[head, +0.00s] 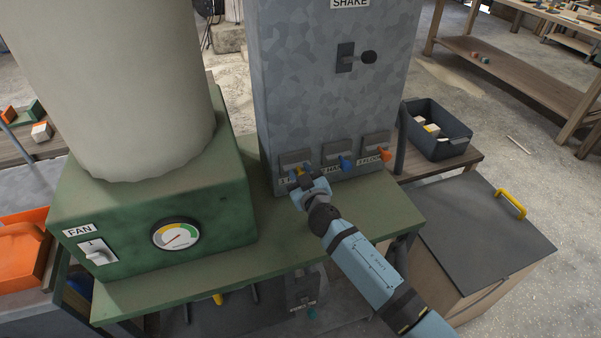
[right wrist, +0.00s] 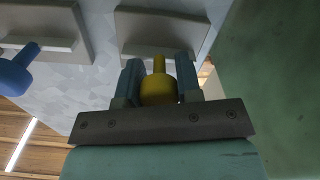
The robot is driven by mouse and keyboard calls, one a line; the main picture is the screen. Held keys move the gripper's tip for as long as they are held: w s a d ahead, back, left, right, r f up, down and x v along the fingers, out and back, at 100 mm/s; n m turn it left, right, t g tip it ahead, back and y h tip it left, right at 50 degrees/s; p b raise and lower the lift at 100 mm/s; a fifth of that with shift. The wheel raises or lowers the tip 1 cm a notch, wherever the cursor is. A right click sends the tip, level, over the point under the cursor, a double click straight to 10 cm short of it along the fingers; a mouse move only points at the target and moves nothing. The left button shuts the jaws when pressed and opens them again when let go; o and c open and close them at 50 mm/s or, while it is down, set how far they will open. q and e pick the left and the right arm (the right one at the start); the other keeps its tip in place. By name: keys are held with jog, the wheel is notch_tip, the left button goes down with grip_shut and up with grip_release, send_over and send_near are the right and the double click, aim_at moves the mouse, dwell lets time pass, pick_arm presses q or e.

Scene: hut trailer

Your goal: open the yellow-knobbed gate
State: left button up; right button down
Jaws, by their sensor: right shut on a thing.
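The yellow-knobbed gate (head: 295,157) is the leftmost of three small gates low on the front of the grey metal cabinet. My right gripper (head: 301,175) reaches it from the lower right and is shut on the yellow knob. In the right wrist view the yellow knob (right wrist: 158,90) sits between the two blue fingers, with its stem pointing to the gate plate (right wrist: 165,28). The label under this gate is mostly hidden by my gripper. My left gripper is in neither view.
A blue-knobbed gate (head: 339,153) and an orange-knobbed gate (head: 377,144) stand to the right. The green bench top (head: 330,215) lies below. The green fan box (head: 150,215) with its switch and dial is at left.

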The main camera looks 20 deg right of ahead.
jog(key=s, duration=0.5)
jog(key=shift+s+d, duration=0.1)
jog(key=shift+s, duration=0.2)
jog(key=c, duration=0.8)
grip_release()
jog(key=s, duration=0.9)
jog(key=s+b, duration=0.1)
jog(key=s, duration=0.3)
jog(key=shift+s+d, duration=0.25)
jog(key=shift+s, duration=0.15)
